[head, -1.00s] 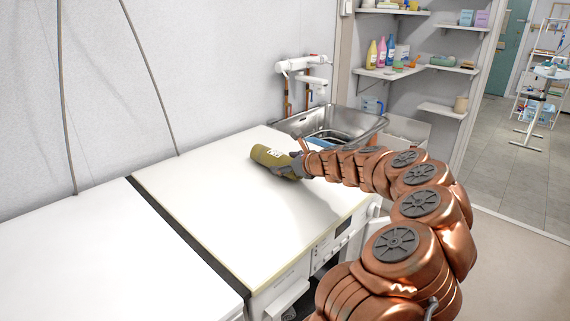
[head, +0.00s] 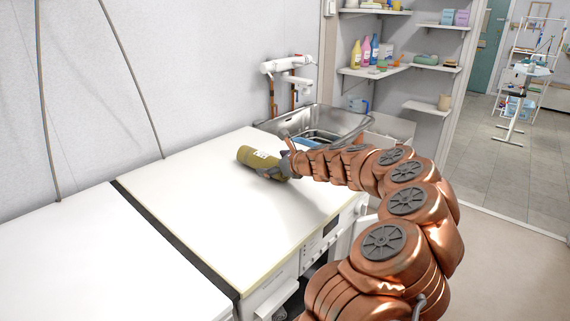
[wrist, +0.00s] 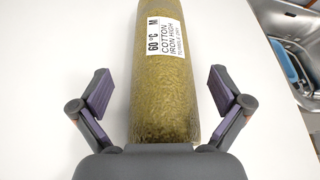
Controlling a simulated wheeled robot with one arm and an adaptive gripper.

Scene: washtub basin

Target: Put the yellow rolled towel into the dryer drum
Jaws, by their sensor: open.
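The yellow rolled towel (head: 252,157), olive-yellow with a white label, lies on the white top of the machine (head: 215,200). In the wrist view the towel (wrist: 163,85) runs lengthwise between the two spread fingers of my gripper (wrist: 163,108). There is a gap between each finger pad and the towel. The label reads 60°C, M, cotton, iron high. In the head view my gripper (head: 272,168) is at the towel's right end and partly covers it. The dryer drum cannot be made out; only part of the machine's front shows, with a control panel (head: 325,232).
A steel basin (head: 318,125) with something blue in it stands behind the machine, below a white wall tap (head: 285,65). Another white top (head: 85,250) lies to the left across a dark gap. Shelves with bottles (head: 365,52) are at the back. Floor at right is clear.

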